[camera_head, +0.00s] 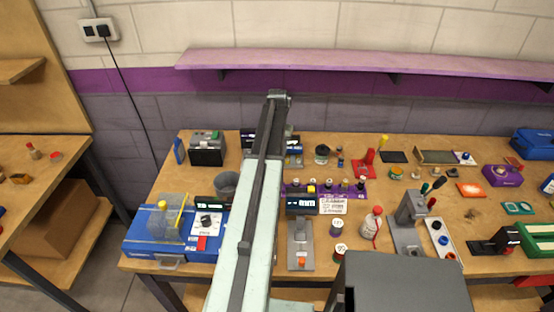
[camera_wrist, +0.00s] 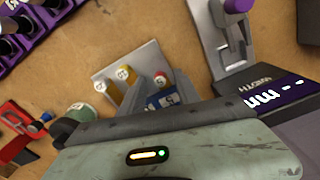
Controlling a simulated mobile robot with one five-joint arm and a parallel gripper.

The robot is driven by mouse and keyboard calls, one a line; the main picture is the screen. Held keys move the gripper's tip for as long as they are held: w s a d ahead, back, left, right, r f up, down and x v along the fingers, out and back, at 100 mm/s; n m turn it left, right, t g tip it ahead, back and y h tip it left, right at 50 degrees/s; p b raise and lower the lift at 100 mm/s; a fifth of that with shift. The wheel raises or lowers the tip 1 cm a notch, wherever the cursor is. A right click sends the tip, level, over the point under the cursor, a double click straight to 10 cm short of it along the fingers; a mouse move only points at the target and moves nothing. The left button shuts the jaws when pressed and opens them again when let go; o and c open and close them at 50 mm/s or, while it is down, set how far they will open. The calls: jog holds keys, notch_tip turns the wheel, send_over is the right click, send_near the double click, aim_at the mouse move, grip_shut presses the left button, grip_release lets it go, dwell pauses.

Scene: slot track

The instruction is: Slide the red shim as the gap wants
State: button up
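In the wrist view, a small red-topped, numbered piece (camera_wrist: 160,78) stands beside a yellow one (camera_wrist: 125,74) and a pale green-white one (camera_wrist: 101,86), on or by a grey plate (camera_wrist: 143,57); I take the red-topped piece for the shim. Grey slabs that look like my gripper's fingers (camera_wrist: 158,92) reach toward it, with a blue piece marked with numerals (camera_wrist: 163,101) between them. Whether they touch or hold anything is unclear. Beside them is a dark display (camera_wrist: 278,98) marked WIDTH, reading mm. In the head view my arm hides the gripper.
A grey fixture with a purple knob (camera_wrist: 237,6) stands close by in the wrist view. A purple rack of dark pegs (camera_head: 350,190) and a red stand (camera_head: 366,160) are near. A blue case (camera_head: 145,243) is at the left. The bench is crowded, with small bare patches.

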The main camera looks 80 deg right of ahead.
jog(key=shift+f, duration=0.1)
jog(key=shift+c, duration=0.3)
grip_shut()
jog(key=shift+a, duration=0.1)
dwell(1.0)
